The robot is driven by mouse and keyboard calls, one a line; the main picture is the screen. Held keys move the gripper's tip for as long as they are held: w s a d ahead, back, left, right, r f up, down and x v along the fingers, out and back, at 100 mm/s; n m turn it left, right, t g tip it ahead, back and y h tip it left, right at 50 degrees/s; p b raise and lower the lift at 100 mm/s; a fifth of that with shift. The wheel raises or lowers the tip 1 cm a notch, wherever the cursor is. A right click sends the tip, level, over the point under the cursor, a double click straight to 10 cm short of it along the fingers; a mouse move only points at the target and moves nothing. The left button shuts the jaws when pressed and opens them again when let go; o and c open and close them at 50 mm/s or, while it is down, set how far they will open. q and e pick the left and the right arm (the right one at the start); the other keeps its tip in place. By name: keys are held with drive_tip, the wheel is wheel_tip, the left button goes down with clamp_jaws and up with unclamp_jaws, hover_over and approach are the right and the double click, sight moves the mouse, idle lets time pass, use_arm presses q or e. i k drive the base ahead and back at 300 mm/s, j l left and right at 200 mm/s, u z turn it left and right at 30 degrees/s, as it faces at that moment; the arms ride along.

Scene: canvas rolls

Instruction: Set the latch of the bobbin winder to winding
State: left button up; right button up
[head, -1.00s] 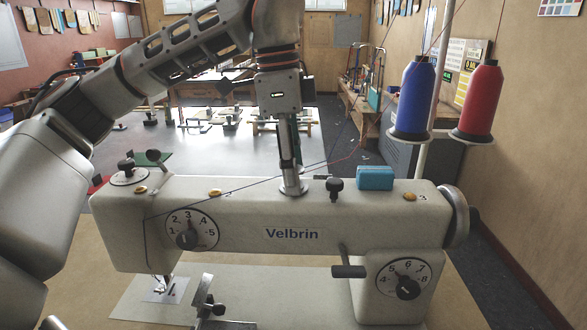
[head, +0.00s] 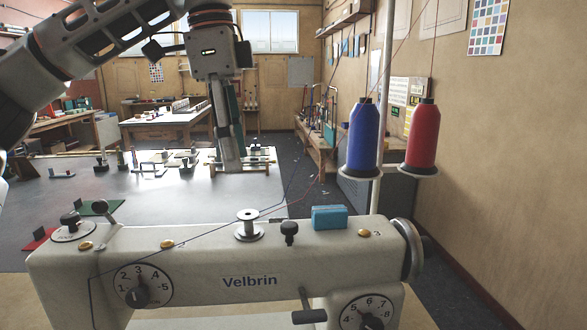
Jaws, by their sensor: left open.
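A cream sewing machine (head: 205,268) marked Velbrin spans the lower part of the head view. On its top stands a metal bobbin (head: 248,225) on the winder's spindle. Just right of it is a small black knob (head: 290,230), which appears to belong to the winder latch; I cannot tell its setting. My left gripper (head: 228,167) hangs pointing down, above and apart from the bobbin, open with nothing seen in it. Its fingers look close together from this side. My right gripper is not in view.
A blue block (head: 329,217) sits on the machine top right of the knob. A blue thread cone (head: 362,140) and a red thread cone (head: 423,138) stand behind on the right. Thread runs across the machine top. A handwheel (head: 410,250) is at the right end.

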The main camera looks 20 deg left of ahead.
sight(289, 229)
drive_tip(key=k+l, duration=0.25)
drive_tip(key=l, duration=0.15)
drive_tip(key=k+l, duration=0.25)
drive_tip(key=l, duration=0.2)
drive_tip(key=k+l, duration=0.25)
drive_tip(key=l, duration=0.15)
drive_tip(key=k+l, duration=0.25)
drive_tip(key=l, duration=0.2)
